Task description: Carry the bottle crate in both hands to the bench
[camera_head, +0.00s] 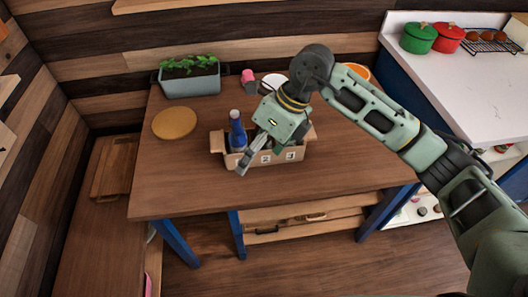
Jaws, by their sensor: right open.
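The bottle crate (246,160) is a light wooden box with numbers on its front and handles at its ends. It stands on the wooden table, and a blue bottle (238,136) is upright in its left part. My right gripper (263,152) is open and reaches down over the middle of the crate, hiding part of its inside. I cannot tell whether it touches the crate. My left gripper is out of view. A low wooden surface along the left wall, which looks like the bench (85,245), carries a wooden board (116,168).
On the table (190,190) are a planter (190,82), a round tan mat (174,123), a pink item (248,76) and a white dish, partly hidden by my arm. Green (419,38) and red (448,37) pots stand on the right counter. The table's front left is clear.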

